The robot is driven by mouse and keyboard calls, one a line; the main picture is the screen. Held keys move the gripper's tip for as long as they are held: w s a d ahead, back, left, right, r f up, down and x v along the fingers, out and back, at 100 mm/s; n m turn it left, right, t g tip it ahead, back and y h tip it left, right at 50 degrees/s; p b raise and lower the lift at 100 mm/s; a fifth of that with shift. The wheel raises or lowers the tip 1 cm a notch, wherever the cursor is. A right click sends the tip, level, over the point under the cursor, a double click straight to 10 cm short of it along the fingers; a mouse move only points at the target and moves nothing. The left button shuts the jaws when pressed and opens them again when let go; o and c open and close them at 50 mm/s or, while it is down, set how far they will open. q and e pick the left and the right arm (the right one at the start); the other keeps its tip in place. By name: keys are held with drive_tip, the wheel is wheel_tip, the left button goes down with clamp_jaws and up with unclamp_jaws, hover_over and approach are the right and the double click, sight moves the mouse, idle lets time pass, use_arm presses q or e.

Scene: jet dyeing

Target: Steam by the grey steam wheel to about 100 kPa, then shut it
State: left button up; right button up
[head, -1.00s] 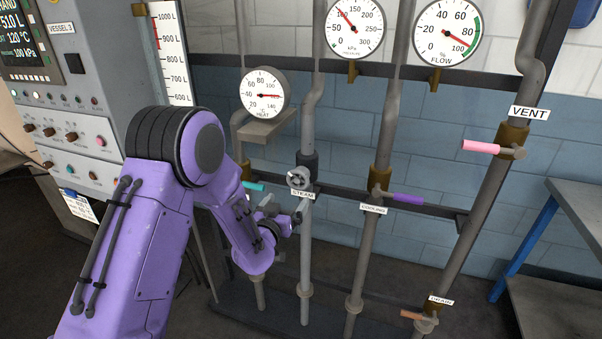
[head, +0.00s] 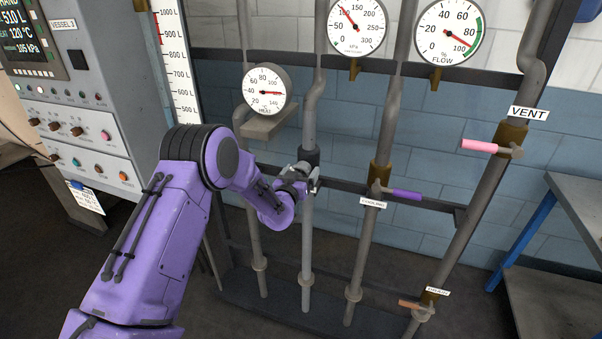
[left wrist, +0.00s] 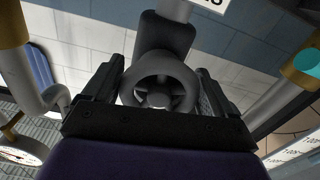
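The grey steam wheel (left wrist: 158,84) is seen in the left wrist view, mounted on a dark valve body. In the head view my left gripper (head: 311,180) covers most of it on the steam pipe. In the wrist view its two fingers stand one on each side of the wheel, close to the rim, and look open; I cannot make out firm contact. The pressure gauge (head: 356,27) has its red needle up and left, near 100 kPa. The display (head: 28,38) on the control cabinet seems to read 105 kPa. My right gripper is not in view.
The purple cooling lever (head: 406,194) sits right of the steam pipe. The pink vent lever (head: 479,146) and orange drain lever (head: 411,304) are farther right. The heat gauge (head: 267,90) is above left of my gripper. A blue-legged table (head: 580,215) stands right.

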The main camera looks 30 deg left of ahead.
use_arm(q)
drive_tip(key=c, duration=0.5)
drive_tip(key=shift+f, duration=0.1)
drive_tip(key=m+b, duration=0.2)
drive_tip(key=m, duration=0.1)
drive_tip(key=shift+f+m, duration=0.15)
drive_tip(key=shift+m, duration=0.25)
drive_tip(key=m+b, duration=0.3)
drive_tip(key=m, duration=0.2)
drive_tip(key=shift+b, duration=0.4)
drive_tip(key=o, duration=0.7)
drive_tip(key=shift+o, duration=1.2)
